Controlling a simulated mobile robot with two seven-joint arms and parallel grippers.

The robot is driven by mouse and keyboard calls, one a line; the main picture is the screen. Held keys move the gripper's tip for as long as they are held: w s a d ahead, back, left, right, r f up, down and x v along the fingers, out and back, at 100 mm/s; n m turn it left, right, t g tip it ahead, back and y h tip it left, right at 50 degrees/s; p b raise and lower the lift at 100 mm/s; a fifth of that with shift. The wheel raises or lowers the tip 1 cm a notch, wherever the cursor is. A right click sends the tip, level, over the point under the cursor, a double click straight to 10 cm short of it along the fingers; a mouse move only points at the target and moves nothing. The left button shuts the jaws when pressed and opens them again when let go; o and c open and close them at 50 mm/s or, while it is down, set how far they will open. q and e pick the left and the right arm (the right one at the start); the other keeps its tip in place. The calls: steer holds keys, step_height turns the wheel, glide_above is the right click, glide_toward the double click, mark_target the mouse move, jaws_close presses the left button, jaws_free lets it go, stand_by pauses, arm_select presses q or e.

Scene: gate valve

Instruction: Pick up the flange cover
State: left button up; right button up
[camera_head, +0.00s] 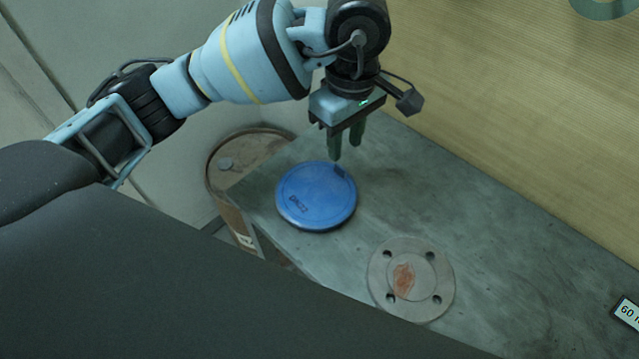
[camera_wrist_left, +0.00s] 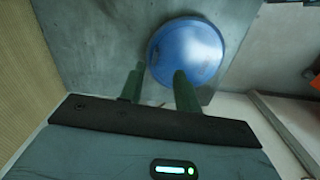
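The flange cover (camera_head: 314,198) is a round blue disc lying flat on the grey table, near its left end. It also shows in the left wrist view (camera_wrist_left: 190,48), just beyond the fingertips. A grey metal flange (camera_head: 411,279) with bolt holes and a rusty patch lies to its lower right. My left gripper (camera_head: 346,152) is above the table, at the far edge of the cover. Its two green fingers stand apart with nothing between them, and they show in the left wrist view (camera_wrist_left: 157,82) too. Whether a fingertip touches the cover I cannot tell. My right gripper is not in view.
The grey table (camera_head: 500,240) is bare to the right of the cover. A rusty drum (camera_head: 232,162) stands at the table's left end. A corrugated yellowish wall (camera_head: 510,90) runs behind the table. A sign (camera_head: 627,313) is at the right edge.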

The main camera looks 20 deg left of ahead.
mark_target(343, 169)
arm_select(q)
steer(key=shift+s+f, duration=0.1)
steer(key=shift+f, duration=1.1)
steer(key=shift+w+f, duration=0.2)
steer(key=f, duration=0.4)
steer(key=shift+w+a+f+p, duration=0.1)
steer(key=shift+w+f+p, duration=0.2)
steer(key=shift+f, duration=0.1)
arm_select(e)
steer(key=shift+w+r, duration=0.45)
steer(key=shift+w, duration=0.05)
arm_select(q)
steer(key=shift+c, duration=0.2)
jaws_close()
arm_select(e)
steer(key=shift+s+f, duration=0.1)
